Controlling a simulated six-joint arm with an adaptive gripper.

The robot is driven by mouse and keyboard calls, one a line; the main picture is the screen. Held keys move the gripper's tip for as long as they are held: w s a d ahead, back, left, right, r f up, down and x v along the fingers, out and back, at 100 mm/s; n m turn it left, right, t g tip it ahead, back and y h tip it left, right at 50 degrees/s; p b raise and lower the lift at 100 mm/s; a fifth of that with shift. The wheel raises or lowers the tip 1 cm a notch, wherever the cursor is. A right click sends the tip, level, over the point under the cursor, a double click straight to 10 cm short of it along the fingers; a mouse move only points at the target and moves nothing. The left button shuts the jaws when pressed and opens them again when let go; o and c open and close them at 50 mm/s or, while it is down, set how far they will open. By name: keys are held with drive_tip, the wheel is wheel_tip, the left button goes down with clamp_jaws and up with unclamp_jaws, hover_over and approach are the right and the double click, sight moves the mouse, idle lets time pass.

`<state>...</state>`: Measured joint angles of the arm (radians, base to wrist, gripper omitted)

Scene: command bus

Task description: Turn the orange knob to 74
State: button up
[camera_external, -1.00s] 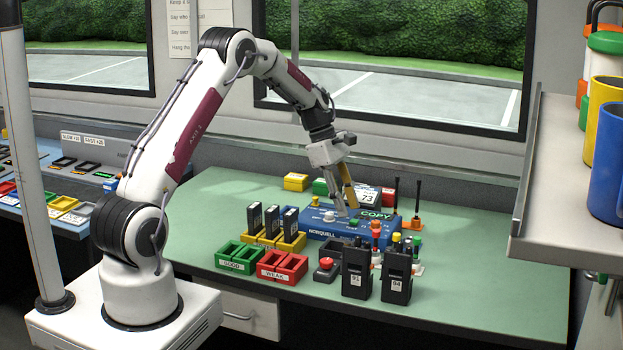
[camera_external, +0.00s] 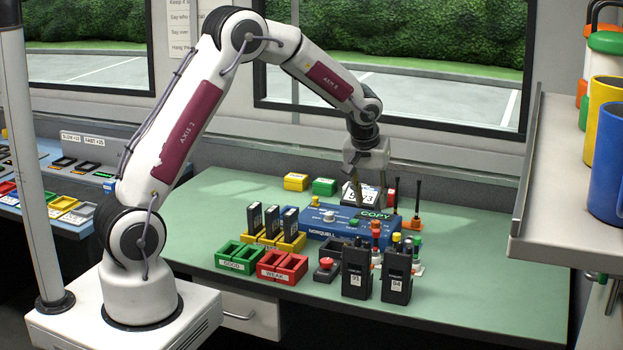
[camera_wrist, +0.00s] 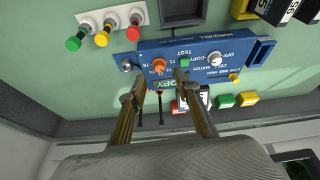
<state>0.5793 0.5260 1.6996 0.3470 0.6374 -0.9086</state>
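The blue NORQUELL box (camera_external: 325,236) stands on the green bench and also shows in the wrist view (camera_wrist: 204,48). Its orange knob (camera_wrist: 158,65) shows in the wrist view, with small channel numbers around it. The knob's setting is too small to tell. In the external view I cannot clearly pick the knob out from the coloured caps nearby. My gripper (camera_external: 357,198) is above the back right part of the box. In the wrist view my gripper (camera_wrist: 160,82) has its fingers apart, with nothing between the tips. The knob appears just beyond the tips, apart from them.
The box has a white knob (camera_external: 329,217) and a green button (camera_wrist: 184,62). A number card (camera_external: 370,193) stands behind it, partly hidden by my gripper. Two radios (camera_external: 357,272) stand in front. Red, yellow and green capped posts (camera_wrist: 102,39) stand beside the box. Thin antennas rise at right.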

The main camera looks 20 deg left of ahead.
sight(376, 222)
drive_tip(key=shift+w+d+r+m, duration=0.1)
drive_tip(key=shift+w+m, duration=0.25)
drive_tip(key=shift+m, duration=0.15)
drive_tip(key=shift+x, duration=3.9)
drive_tip(key=shift+w, duration=0.1)
clamp_jaws()
